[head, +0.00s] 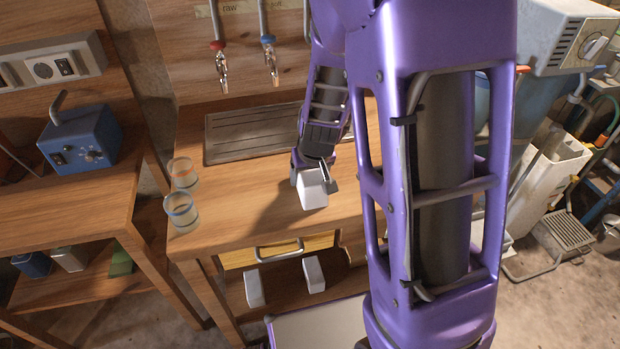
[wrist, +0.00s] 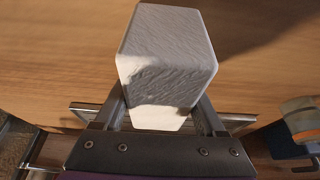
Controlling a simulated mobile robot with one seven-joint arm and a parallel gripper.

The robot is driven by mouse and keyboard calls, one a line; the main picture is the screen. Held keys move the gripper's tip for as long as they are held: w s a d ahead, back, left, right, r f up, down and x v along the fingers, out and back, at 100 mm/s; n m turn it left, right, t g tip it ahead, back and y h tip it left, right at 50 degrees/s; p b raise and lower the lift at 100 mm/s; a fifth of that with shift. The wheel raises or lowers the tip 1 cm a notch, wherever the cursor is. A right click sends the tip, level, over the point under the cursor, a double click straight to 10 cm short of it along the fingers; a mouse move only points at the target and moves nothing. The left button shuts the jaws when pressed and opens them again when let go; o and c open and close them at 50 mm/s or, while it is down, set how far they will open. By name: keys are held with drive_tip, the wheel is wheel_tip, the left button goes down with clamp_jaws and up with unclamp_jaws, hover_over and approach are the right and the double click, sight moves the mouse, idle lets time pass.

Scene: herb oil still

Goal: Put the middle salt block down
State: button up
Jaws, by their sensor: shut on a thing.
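A white salt block (head: 312,190) is held in my gripper (head: 314,172) over the front part of the wooden counter (head: 235,225). In the wrist view the block (wrist: 168,55) fills the middle, between the two fingers of my gripper (wrist: 163,112), which are shut on it. I cannot tell whether its underside touches the counter. Two more white blocks, a left one (head: 254,288) and a right one (head: 314,274), stand apart on the shelf below the counter.
Two glass jars, one with an orange band (head: 182,172) and one with a blue band (head: 181,212), stand at the counter's left edge. A dark grooved drain panel (head: 245,137) lies behind, under two taps. The counter left of the block is clear. A drawer handle (head: 279,251) sticks out in front.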

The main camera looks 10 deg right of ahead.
clamp_jaws()
drive_tip(key=shift+r, duration=0.1)
wheel_tip(320, 180, up, 10)
drive_tip(key=p, duration=0.4)
drive_tip(key=shift+f, duration=0.2)
drive_tip(key=shift+s+f, duration=0.35)
drive_tip(key=shift+f, duration=0.5)
drive_tip(key=shift+s+f, duration=0.3)
drive_tip(key=shift+f, duration=0.55)
drive_tip(key=shift+s+d, duration=0.1)
drive_tip(key=shift+s, duration=0.05)
